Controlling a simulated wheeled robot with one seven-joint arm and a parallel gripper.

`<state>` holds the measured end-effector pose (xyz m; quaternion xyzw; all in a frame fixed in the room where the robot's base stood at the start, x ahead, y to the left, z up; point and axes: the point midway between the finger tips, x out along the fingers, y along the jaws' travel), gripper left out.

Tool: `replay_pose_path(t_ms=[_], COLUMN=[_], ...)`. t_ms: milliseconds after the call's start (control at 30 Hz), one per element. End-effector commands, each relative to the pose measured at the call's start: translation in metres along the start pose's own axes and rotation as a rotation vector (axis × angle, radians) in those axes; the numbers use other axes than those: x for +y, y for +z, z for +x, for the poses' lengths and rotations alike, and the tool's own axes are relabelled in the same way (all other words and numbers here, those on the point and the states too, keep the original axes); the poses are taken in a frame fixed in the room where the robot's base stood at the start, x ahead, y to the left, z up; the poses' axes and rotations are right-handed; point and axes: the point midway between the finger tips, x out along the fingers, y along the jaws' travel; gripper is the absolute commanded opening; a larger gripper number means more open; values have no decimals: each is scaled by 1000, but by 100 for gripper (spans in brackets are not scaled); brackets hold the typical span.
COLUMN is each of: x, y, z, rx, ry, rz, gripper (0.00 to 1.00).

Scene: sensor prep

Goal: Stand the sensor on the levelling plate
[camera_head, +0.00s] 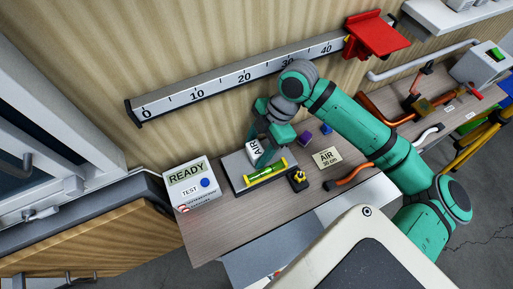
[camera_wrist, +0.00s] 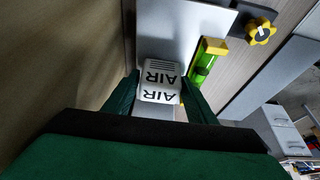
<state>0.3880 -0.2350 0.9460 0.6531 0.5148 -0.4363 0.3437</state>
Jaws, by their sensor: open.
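The sensor, a white block with black AIR lettering (camera_head: 254,148), is on the grey levelling plate (camera_head: 236,164) near its back edge. It appears upright and in contact with the plate. The wrist view shows the sensor's lettered and slotted faces (camera_wrist: 160,80), with the plate (camera_wrist: 180,20) beyond it. A green spirit level with yellow ends (camera_head: 265,173) lies along the plate's front edge. My gripper (camera_head: 262,152) is open, with one finger on each side of the sensor; in the wrist view the fingers (camera_wrist: 160,98) flank it. Whether they touch it is unclear. The sensor's base is partly hidden.
A READY/TEST box (camera_head: 193,184) stands left of the plate. A yellow knob (camera_head: 298,178) sits at its right corner. An AIR 30 cm card (camera_head: 327,158) and a purple item (camera_head: 305,138) are to the right. A scale rail (camera_head: 235,80) runs along the wall behind.

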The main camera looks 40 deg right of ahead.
Motion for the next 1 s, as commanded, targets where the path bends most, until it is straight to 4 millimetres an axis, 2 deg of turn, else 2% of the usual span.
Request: replay_pose_path(t_ms=[133,400,600,1000], x=[0,0,0,0], y=[-1,-1,-1,-1], z=[-9,-52,-73,-77], rx=[-1,-1,0,0], ry=[1,1,0,0], rz=[0,-1,0,0], gripper=[51,51,51,51])
